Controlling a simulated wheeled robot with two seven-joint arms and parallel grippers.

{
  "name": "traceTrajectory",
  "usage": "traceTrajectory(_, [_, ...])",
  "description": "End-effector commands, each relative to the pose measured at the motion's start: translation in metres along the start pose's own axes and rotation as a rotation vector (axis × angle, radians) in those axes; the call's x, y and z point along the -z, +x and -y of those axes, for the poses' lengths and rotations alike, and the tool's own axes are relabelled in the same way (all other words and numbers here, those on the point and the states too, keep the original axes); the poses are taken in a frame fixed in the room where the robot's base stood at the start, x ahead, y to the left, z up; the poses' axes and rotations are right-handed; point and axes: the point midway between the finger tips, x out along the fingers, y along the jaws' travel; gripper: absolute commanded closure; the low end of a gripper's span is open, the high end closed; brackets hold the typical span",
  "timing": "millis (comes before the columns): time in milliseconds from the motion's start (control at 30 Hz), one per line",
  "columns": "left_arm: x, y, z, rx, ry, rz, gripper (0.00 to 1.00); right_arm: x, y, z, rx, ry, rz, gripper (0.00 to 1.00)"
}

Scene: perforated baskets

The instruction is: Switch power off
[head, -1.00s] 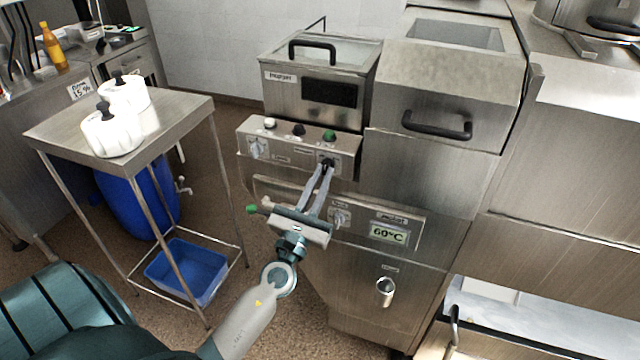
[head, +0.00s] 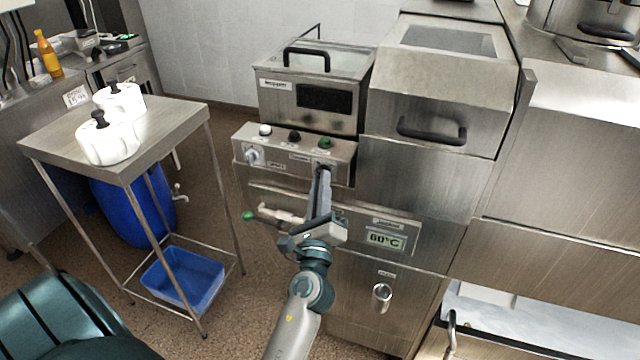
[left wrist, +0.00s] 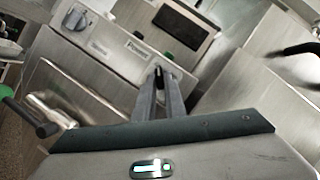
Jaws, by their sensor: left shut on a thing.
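A steel appliance has a control panel (head: 283,167) with a grey knob (head: 251,155) at its left end and a dark knob at its right end. My left gripper (head: 323,172) is at the right end of the panel, its fingers seen nearly edge-on in the head view. In the left wrist view the left gripper (left wrist: 157,75) is shut on the dark knob (left wrist: 157,70), of which only a small part shows between the fingertips. The grey knob also shows in the left wrist view (left wrist: 75,18). My right gripper is not in view.
White, black and green buttons (head: 295,137) line the panel top. Below are a 60°C display (head: 385,240) and a green-ended lever (head: 249,216) close to my gripper. A steel table (head: 165,127) with white containers (head: 107,142) stands left. A blue tub (head: 183,278) sits on its lower frame.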

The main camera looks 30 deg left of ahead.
Motion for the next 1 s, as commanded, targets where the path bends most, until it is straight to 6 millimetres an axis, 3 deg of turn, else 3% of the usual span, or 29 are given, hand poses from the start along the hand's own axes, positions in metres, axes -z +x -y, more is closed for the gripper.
traceTrajectory(233, [0.0004, -0.0003, 0.0005, -0.024, -0.057, -0.001, 1.00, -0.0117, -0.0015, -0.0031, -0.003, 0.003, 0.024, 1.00])
traceTrajectory(633, [0.0005, -0.0004, 0.0002, -0.026, -0.063, -0.001, 1.00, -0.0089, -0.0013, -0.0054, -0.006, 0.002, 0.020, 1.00])
traceTrajectory(667, [0.0005, -0.0004, 0.0002, -0.026, -0.063, -0.001, 0.83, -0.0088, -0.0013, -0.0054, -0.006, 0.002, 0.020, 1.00])
traceTrajectory(700, [0.0005, -0.0003, 0.0003, -0.026, -0.063, -0.001, 0.73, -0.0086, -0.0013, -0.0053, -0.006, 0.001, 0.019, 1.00])
traceTrajectory(1000, [0.0001, -0.0001, 0.0005, -0.025, -0.061, 0.000, 0.71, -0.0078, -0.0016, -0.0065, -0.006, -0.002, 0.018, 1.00])
